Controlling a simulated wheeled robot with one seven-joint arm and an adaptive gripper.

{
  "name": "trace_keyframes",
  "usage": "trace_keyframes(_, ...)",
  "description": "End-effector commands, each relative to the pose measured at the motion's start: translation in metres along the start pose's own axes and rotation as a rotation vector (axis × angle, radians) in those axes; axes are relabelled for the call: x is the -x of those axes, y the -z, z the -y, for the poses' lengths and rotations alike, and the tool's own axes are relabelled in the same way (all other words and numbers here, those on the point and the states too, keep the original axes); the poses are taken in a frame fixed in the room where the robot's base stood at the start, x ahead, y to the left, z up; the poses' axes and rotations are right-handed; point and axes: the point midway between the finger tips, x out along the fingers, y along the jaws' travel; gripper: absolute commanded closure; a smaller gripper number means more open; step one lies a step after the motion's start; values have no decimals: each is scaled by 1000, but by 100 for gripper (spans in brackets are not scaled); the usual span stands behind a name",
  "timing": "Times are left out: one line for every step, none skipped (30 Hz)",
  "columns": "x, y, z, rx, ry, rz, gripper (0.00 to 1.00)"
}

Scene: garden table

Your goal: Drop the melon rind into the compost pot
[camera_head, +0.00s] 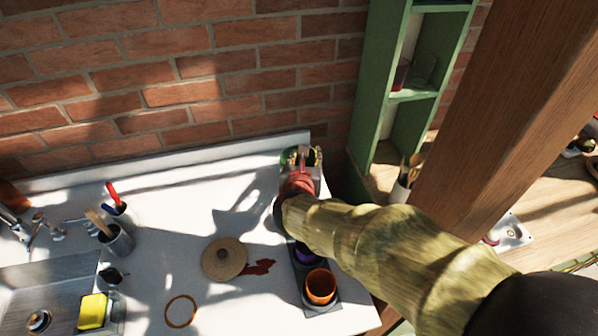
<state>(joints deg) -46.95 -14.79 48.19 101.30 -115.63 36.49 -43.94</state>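My gripper (301,160) is at the back of the white counter, near the wall, seen from behind along my arm. A small green and yellowish thing (317,155) shows at the fingertips; it may be the melon rind, but it is too small and covered to be sure. I cannot tell whether the fingers are closed on it. An orange pot (320,287) and a purple pot (304,254) stand on a dark tray (324,309) under my arm. My arm partly hides the purple pot and the tray. Which pot is for compost I cannot tell.
A round woven mat (224,259) lies beside a dark red patch (261,268). An orange-rimmed ring (181,311), a utensil cup (117,240) and a sink with a yellow sponge (93,311) are left. A green shelf (385,110) and wooden post (500,110) stand right.

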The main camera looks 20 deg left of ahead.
Motion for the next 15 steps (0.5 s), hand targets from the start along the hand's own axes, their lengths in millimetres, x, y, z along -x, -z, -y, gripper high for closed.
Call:
trace_keyframes(12, -1, -1, 0, -4, 2, 64)
trace_keyframes(18, -1, -1, -1, -4, 2, 64)
trace_keyframes(26, -1, -1, -1, -4, 2, 64)
trace_keyframes(32, -1, -2, 0, -5, 2, 64)
trace_keyframes(38, 0, -1, 0, -4, 1, 64)
trace_keyframes(44, -1, -1, -1, -3, 2, 64)
trace_keyframes(49, 0, -1, -1, -3, 1, 64)
trace_keyframes(53, 0, -1, 0, -3, 1, 64)
trace_keyframes(58, -1, -2, 0, -4, 2, 64)
trace_keyframes(61, -1, -1, -1, -3, 1, 64)
trace_keyframes(64, 0, -1, -1, -2, 0, 64)
trace_keyframes(67, 0, -1, 0, -2, 0, 64)
trace_keyframes(69, 0, -1, 0, -2, 0, 64)
trace_keyframes(70, 0, -1, 1, -2, 0, 64)
trace_keyframes(71, 0, -1, 1, -1, 0, 64)
